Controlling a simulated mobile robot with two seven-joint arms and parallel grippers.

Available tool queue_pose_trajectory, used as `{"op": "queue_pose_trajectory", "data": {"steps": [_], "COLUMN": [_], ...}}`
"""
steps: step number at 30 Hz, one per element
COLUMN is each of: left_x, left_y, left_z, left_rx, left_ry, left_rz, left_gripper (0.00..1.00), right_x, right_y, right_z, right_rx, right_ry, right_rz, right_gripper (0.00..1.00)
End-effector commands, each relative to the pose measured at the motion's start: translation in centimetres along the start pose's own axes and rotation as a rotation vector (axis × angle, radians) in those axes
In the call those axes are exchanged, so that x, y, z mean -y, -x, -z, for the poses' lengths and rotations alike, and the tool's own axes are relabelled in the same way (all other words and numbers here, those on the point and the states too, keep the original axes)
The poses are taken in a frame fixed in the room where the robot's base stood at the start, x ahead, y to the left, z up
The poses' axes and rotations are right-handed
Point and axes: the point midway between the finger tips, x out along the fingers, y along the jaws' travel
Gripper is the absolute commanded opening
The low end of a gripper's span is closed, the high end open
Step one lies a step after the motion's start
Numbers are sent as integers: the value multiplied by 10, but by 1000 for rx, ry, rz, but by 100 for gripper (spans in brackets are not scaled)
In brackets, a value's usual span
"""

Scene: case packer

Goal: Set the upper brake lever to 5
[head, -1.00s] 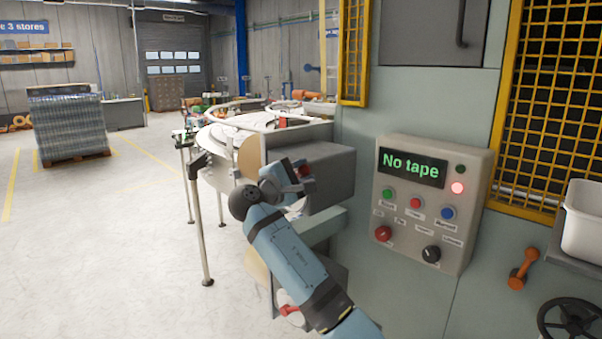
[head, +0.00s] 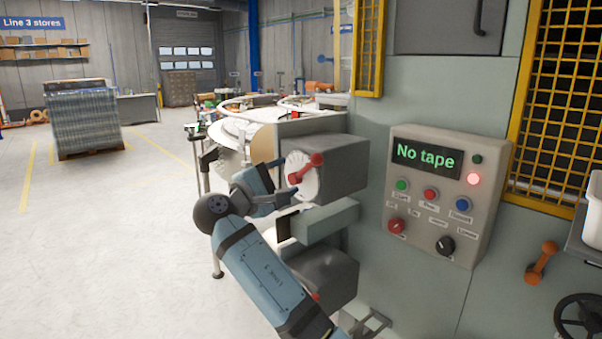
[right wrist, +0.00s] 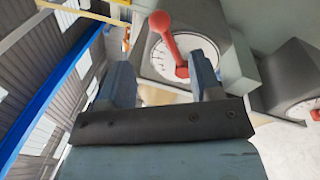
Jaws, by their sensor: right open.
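The upper brake lever (head: 306,168) is red and sits on a white round dial at the left face of the upper grey box (head: 342,163). In the head view its knob end points up to the right. The dial's numbers are too small to read. My right gripper (head: 279,185) is open and empty, just left of the dial. In the right wrist view the lever (right wrist: 170,45) shows beyond and between the spread fingers (right wrist: 162,72), its hub end near the right finger. I cannot tell whether they touch. My left gripper is out of view.
A lower grey box (head: 322,275) has a second red lever (right wrist: 315,115) on its own dial. The control panel (head: 441,195) reads "No tape" with a red lamp lit. An orange handle (head: 541,262) and a black handwheel (head: 582,318) are at the right.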

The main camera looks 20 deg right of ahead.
Motion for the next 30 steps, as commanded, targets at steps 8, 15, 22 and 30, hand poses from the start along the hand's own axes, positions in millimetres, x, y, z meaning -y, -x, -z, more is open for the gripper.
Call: {"op": "queue_pose_trajectory", "data": {"steps": [8,15,22,30], "left_x": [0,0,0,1], "left_y": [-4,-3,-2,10], "left_z": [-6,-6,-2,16], "left_rx": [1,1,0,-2], "left_ry": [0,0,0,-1], "left_rz": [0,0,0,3], "left_gripper": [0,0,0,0], "right_x": [0,0,15,162], "right_y": [34,36,34,43], "right_z": [0,0,9,71], "right_rx": [0,0,-41,-451], "right_ry": [-1,-1,2,-97], "right_rz": [0,0,2,109], "right_gripper": [58,58,58,58]}}
